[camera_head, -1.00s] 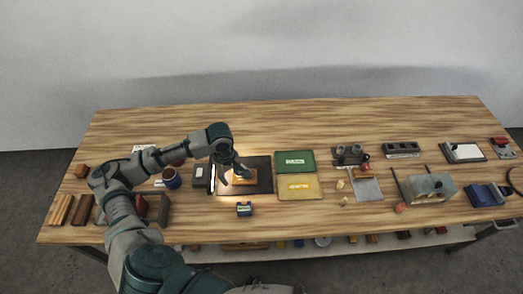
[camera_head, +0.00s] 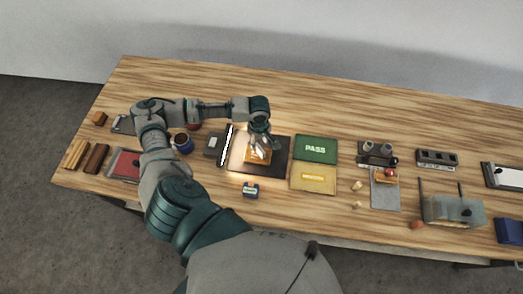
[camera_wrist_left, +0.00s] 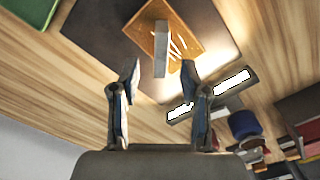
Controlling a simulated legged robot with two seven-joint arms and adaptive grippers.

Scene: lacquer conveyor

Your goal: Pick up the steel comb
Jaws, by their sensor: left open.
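A narrow grey metal piece (camera_wrist_left: 161,48), which looks like the steel comb, shows in the left wrist view over an orange-brown plaque (camera_wrist_left: 182,38) with pale lines. I cannot tell whether it touches the plaque. In the head view the plaque (camera_head: 256,157) lies on a dark mat (camera_head: 272,168), and my gripper hides most of the metal piece. My left gripper (camera_head: 261,147) is above the plaque, pointing down. In the wrist view its fingers (camera_wrist_left: 160,76) are apart, with the metal piece beyond the gap between them and nothing held. My right gripper is out of view.
A glowing light bar (camera_head: 226,145) stands at the mat's left edge. A dark blue mug (camera_head: 183,144) is farther left. A green PASS panel (camera_head: 316,149) and a yellow panel (camera_head: 313,178) lie to the right. The back of the table is clear.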

